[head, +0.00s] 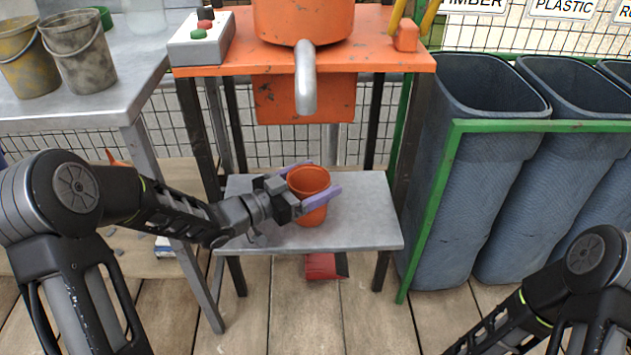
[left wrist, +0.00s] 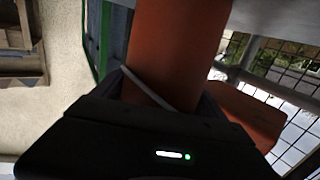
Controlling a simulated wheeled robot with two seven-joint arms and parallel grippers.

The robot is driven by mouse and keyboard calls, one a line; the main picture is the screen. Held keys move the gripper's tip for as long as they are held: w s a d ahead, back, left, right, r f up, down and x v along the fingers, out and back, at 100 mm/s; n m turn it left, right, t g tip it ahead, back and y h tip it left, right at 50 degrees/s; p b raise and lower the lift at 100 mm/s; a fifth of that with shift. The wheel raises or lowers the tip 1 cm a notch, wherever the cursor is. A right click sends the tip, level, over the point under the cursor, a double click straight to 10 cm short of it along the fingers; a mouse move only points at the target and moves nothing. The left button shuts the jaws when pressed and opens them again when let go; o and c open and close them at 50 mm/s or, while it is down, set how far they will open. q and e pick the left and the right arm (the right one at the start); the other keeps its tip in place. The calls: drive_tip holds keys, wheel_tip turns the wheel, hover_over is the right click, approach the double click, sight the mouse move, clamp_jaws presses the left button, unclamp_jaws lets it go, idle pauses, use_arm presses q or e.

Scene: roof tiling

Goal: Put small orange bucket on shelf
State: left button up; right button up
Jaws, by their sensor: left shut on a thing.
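The small orange bucket (head: 311,186) is upright over the low grey shelf (head: 362,230) under the orange machine. My left gripper (head: 312,190) reaches in from the left with its purple fingers on either side of the bucket, shut on it. Whether the bucket's base touches the shelf or hangs just above it, I cannot tell. In the left wrist view the bucket's orange side (left wrist: 170,60) fills the space between the fingers. My right arm comes in at the bottom right of the head view; its gripper is out of frame.
The orange machine (head: 303,95) with a grey spout overhangs the shelf. A metal table (head: 100,110) with a yellow bucket (head: 22,55) and a grey bucket (head: 78,50) stands left. Blue-grey bins (head: 490,180) in a green frame stand right. A red object (head: 322,266) lies below the shelf.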

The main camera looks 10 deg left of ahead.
use_arm(q)
drive_tip(key=shift+f, duration=0.1)
drive_tip(key=shift+f, duration=0.15)
drive_tip(key=o, duration=1.7)
drive_tip(key=shift+o, duration=0.2)
drive_tip(key=shift+r, duration=0.2)
drive_tip(key=shift+a+r, duration=0.1)
drive_tip(key=shift+r, duration=0.05)
drive_tip(key=p+v, duration=0.3)
drive_tip(key=v, duration=0.8)
drive_tip(key=shift+s+a+p, duration=0.25)
drive_tip(key=shift+s+p, duration=0.1)
